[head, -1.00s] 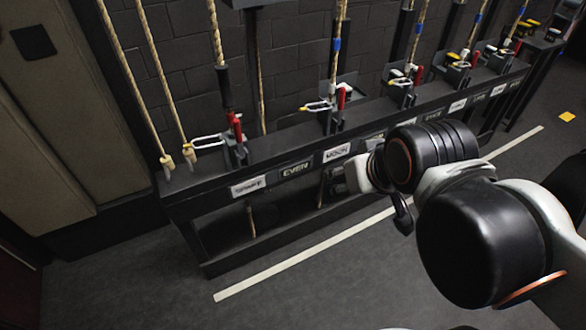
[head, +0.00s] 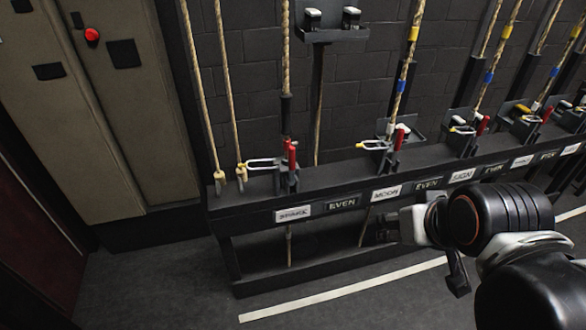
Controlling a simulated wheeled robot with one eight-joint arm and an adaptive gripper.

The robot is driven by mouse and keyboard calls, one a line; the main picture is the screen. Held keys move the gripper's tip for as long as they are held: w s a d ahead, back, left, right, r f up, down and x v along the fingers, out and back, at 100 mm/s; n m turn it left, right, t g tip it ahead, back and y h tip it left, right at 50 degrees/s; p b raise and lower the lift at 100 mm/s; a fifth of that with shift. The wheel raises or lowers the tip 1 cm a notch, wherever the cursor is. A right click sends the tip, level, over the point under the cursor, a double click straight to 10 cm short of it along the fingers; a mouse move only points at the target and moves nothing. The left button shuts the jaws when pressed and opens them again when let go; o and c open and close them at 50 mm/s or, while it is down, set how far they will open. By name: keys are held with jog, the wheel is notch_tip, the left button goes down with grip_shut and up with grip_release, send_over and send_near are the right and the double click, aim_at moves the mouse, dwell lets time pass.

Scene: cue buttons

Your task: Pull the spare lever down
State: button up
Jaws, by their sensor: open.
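A lever with a red handle (head: 291,155) stands upright on the black rail, at its left end. A wire loop juts left from its base. The white label (head: 293,213) below it is blurred but seems to read SPARE. A rope (head: 286,70) rises behind this lever. My gripper (head: 384,229) is open, to the right of and lower than this lever, in front of the rail near the MOON label (head: 386,194). It touches no lever that I can see. Its fingers are small and dark here.
More red-handled levers (head: 399,138) with ropes run along the rail (head: 340,172) to the right. Two pale ropes (head: 229,90) are tied at the left end. A red button (head: 92,35) is on the left wall panel. The floor in front, with a white line (head: 340,290), is clear.

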jog(key=shift+w+a+r, duration=0.15)
jog(key=shift+w+r, duration=0.05)
jog(key=shift+w, duration=0.1)
jog(key=c, duration=0.9)
jog(key=w+a+r+y, duration=0.1)
jog(key=w, duration=0.3)
jog(key=w+a+r+m+y+p, duration=0.1)
jog(key=w+a, duration=0.1)
jog(key=w, duration=0.2)
jog(key=w+a+r+m+y, duration=0.1)
jog(key=w+a, duration=0.1)
jog(key=w, duration=0.3)
jog(key=shift+g+y, duration=0.3)
grip_shut()
jog(key=w+a+f+m+y+p, duration=0.1)
jog(key=w+f+y, duration=0.2)
jog(key=w, duration=0.5)
jog(key=w+a+f+m+t+y+p, duration=0.1)
jog(key=w+a+f+y, duration=0.1)
jog(key=w, duration=0.6)
jog(key=w+a+f+m+y+p, duration=0.1)
jog(key=w+f+y, duration=0.2)
jog(key=w, duration=0.5)
jog(key=w+d+f+m+t+y+p, duration=0.1)
jog(key=w+d+f+y, duration=0.1)
jog(key=f, duration=0.8)
jog(key=shift+w+d+f+t+y, duration=0.2)
jog(key=shift+w+t+y, duration=0.1)
jog(key=shift+w+y, duration=0.7)
jog(key=shift+w, duration=0.1)
